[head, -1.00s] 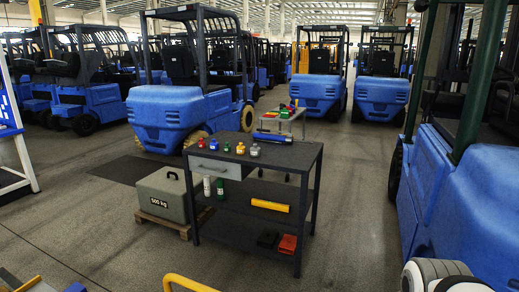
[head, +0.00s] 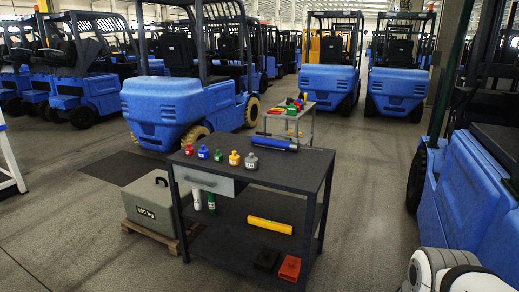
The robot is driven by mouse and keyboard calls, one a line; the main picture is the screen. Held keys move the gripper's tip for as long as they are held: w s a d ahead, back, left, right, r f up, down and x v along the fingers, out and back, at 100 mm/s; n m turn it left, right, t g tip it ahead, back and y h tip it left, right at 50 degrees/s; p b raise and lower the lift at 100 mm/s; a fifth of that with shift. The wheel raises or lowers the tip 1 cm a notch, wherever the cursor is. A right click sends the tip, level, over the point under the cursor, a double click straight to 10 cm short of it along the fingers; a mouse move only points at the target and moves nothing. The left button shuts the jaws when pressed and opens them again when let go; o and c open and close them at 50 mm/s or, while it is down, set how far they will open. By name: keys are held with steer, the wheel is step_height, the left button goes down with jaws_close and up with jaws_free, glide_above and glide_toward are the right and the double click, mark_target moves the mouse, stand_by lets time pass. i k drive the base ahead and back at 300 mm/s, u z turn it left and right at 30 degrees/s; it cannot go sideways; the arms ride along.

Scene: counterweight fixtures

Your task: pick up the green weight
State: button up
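The green weight (head: 219,156) is a small knobbed weight standing upright on the dark top of the workbench (head: 290,172). It is in a row near the bench's left edge, between a blue weight (head: 203,152) and a yellow weight (head: 234,158). A red weight (head: 188,149) stands at the row's left end and a grey metal weight (head: 251,162) at its right end. Nothing hides the green weight. A white and dark part of my arm shows at the bottom right, but my gripper is not in view.
A blue cylinder (head: 276,143) lies behind the weights. The lower shelves hold a yellow bar (head: 270,226), bottles and a red box (head: 289,268). A 500 kg block (head: 150,203) sits on a pallet left of the bench. Forklifts (head: 160,105) stand behind and right. Floor right of the bench is open.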

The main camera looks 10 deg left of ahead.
mark_target(218, 157)
steer(key=i, duration=0.95)
steer(key=u, duration=1.55)
steer(key=i, duration=2.25)
steer(key=z, duration=0.8)
